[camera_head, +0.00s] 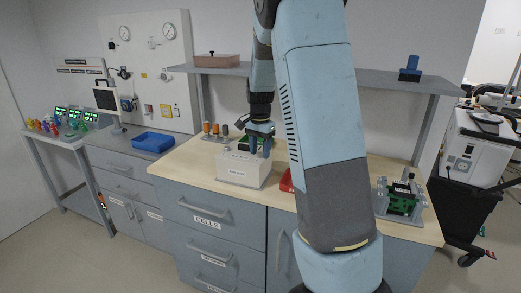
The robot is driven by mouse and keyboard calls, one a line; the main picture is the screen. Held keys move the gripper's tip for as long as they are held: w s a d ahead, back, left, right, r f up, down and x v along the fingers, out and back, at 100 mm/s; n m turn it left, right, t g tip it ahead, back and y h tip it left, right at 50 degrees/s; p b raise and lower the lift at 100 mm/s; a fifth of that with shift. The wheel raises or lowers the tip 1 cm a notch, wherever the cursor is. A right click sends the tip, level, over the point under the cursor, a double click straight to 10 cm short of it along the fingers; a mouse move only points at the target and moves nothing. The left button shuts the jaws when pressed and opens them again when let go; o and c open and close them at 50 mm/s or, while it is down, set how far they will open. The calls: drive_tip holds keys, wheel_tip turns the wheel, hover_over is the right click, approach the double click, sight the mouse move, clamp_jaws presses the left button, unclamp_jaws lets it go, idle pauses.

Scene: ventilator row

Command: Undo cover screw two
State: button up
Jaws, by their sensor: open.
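My gripper (260,145) points down over the workbench, just above or behind the white labelled box (238,172). Its fingers are small in this view; they are open, and I see nothing held between them. A dark and green part shows beside the fingers, partly hidden by them and the box. A bracketed unit with a green circuit board (403,201) stands at the right end of the bench. I cannot make out any cover screw, nor which one is number two.
A red tray (286,181) is mostly hidden behind my arm. Several orange-topped items (215,130) stand at the bench's back left. A blue bin (153,141) sits on the left cabinet. A shelf (375,78) spans above the bench. A wheeled machine (478,150) stands right.

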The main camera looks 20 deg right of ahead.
clamp_jaws()
idle(0.3)
